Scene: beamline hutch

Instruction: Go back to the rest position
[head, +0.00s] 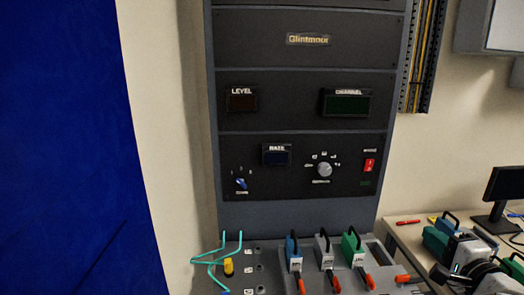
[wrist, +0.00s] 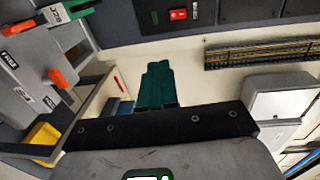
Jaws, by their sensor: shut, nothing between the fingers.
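My gripper (wrist: 158,68) shows in the wrist view as dark green fingers closed together beyond a black bar, with nothing between them. It points toward the pale wall and touches nothing that I can see. The instrument rack (head: 305,210) stands upright in the middle of the head view. Its red switch (head: 369,165) also shows at the top of the wrist view (wrist: 178,14).
Below the rack, a grey panel holds blue, white and green handled plugs (head: 353,247) with red-orange levers, plus teal cable (head: 208,262). A desk with a monitor (head: 503,185) is at right. A blue surface (head: 65,140) fills the left. A wall box (wrist: 275,105) is right in the wrist view.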

